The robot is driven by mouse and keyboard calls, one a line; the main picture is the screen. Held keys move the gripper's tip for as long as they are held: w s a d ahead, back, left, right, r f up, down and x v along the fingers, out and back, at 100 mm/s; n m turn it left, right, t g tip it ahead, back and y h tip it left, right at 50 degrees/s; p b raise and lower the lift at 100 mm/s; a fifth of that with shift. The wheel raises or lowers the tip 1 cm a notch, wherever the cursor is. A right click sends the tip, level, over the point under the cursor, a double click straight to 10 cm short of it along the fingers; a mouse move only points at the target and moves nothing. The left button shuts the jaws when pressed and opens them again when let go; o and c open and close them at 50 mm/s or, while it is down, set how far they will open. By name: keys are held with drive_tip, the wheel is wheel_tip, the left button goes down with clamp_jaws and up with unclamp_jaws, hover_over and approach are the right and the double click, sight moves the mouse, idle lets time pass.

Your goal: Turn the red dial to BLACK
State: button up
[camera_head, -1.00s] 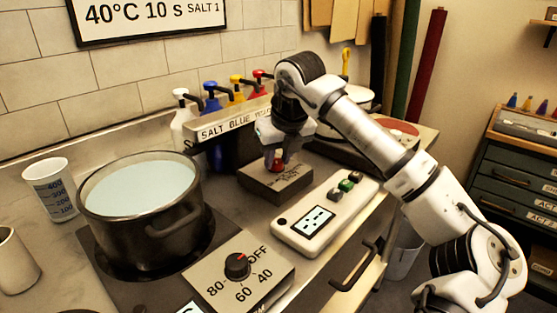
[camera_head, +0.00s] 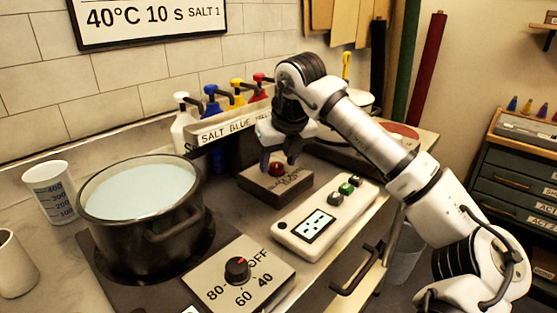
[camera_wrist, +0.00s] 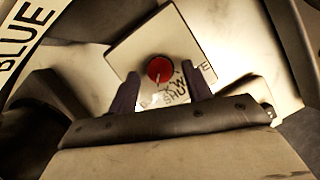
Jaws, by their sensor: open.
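The red dial (camera_head: 277,169) sits on top of a dark grey box (camera_head: 262,186) behind the white button panel. In the wrist view the dial (camera_wrist: 159,69) is a round red knob on a pale plate, with a light mark toward its lower edge. Lettering below and right of it is partly hidden; "SHUT" and parts of other words show. I cannot tell for sure which word the mark meets. My gripper (camera_head: 279,160) is open over the box, one finger to each side of the dial, apart from it.
A rack labelled SALT, BLUE (camera_head: 228,126) with pump bottles stands close behind my gripper. The white button panel (camera_head: 290,238) is in front. A pot (camera_head: 145,235) of pale liquid and a black knob (camera_head: 237,268) are to the left.

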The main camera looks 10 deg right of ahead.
drive_tip(key=v, duration=1.3)
drive_tip(key=shift+r, duration=0.15)
